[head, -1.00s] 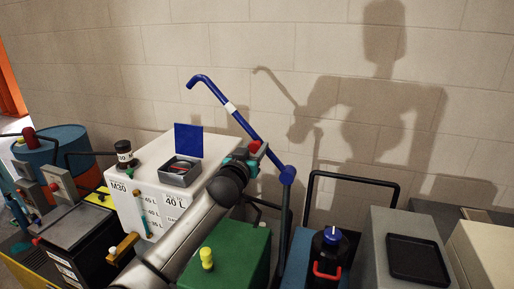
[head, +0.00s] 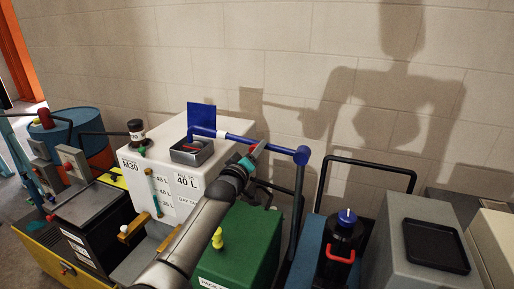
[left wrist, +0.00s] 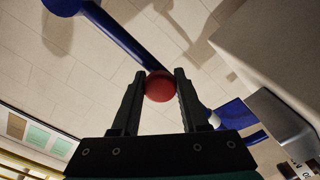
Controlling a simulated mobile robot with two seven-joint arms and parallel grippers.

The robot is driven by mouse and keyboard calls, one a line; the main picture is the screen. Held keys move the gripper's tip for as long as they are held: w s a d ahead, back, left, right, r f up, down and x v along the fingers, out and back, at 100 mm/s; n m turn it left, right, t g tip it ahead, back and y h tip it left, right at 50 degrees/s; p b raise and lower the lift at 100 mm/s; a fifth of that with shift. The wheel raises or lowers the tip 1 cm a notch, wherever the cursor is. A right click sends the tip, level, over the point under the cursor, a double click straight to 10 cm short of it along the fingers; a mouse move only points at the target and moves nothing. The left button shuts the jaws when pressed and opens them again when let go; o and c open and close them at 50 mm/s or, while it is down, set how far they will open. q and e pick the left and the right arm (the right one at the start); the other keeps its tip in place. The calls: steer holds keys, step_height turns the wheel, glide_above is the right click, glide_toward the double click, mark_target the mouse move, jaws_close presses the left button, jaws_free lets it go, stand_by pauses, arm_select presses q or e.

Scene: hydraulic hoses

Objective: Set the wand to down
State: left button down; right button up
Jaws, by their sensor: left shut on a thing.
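The blue wand (head: 240,138) with a white band lies nearly level, joined to a blue pivot (head: 302,155) on top of a dark blue post. Its bent free end is over the small open grey box (head: 183,156) on the white tank; I cannot tell whether it touches or enters the box. The wand also crosses the left wrist view (left wrist: 125,38). My left gripper (head: 252,157) is shut on the wand's red knob (left wrist: 159,86), with a finger on each side. My right gripper is not in view.
The white tank (head: 160,175) stands below the wand, with a blue plate (head: 202,116) upright behind the box. A green box (head: 250,235) is under my left arm. A black canister (head: 340,250), a black hoop and a grey box with a black tray (head: 435,247) stand right.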

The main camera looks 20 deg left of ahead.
arm_select(q)
steer(key=shift+s+f+n, duration=0.1)
steer(key=shift+f+n, duration=0.4)
steer(key=shift+f, duration=0.45)
steer(key=shift+c, duration=2.1)
jaws_free()
steer(key=shift+r, duration=0.15)
steer(key=shift+r, duration=0.15)
steer(key=s, duration=1.5)
steer(key=shift+a, duration=0.25)
